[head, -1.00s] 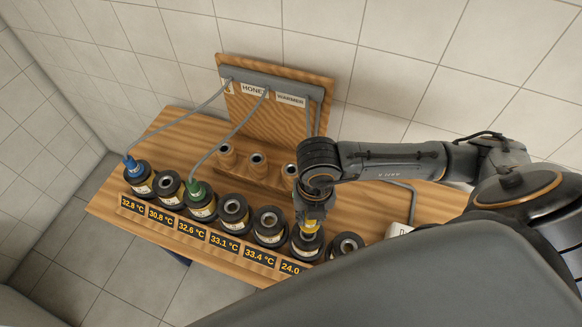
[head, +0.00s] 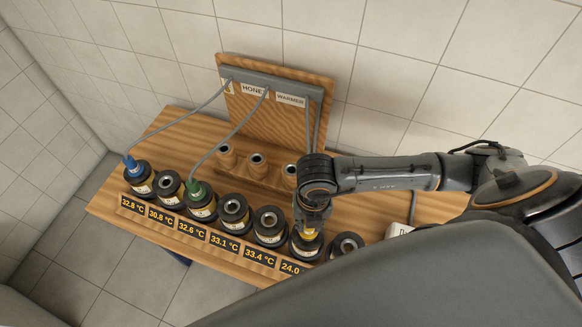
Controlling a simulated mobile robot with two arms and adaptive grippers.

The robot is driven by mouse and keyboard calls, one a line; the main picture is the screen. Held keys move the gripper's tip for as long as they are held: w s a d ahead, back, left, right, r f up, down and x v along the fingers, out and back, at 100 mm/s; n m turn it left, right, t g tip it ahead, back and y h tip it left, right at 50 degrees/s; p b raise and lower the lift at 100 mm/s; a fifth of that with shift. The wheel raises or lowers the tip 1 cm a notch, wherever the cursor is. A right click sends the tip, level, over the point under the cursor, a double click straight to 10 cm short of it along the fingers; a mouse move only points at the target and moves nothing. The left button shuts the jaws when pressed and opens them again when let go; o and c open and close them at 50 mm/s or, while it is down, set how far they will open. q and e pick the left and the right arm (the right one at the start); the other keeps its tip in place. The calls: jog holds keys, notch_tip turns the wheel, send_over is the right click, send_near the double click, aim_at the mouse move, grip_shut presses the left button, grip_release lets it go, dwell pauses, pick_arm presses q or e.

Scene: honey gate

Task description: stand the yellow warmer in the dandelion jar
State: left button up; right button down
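The yellow warmer (head: 309,234) is under my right gripper (head: 311,228), which appears shut on it. The warmer is upright at the mouth of the dark jar (head: 304,248) behind the 24.0 display. Its lower end is hidden, so I cannot tell how deep it sits. The jar labels are too small to read, so I cannot confirm which is the dandelion jar. My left gripper is not in view.
Several dark jars stand in a row. A blue warmer (head: 131,165) is in the leftmost jar and a green warmer (head: 194,190) in the third, both on grey cables. Wooden holders (head: 257,162) stand behind. A jar (head: 346,245) is close on the right.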

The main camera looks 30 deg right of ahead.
jog(key=shift+f, duration=0.85)
jog(key=c, duration=0.6)
grip_release()
jog(key=shift+o, duration=0.5)
jog(key=shift+o, duration=1.4)
jog(key=shift+o, duration=1.1)
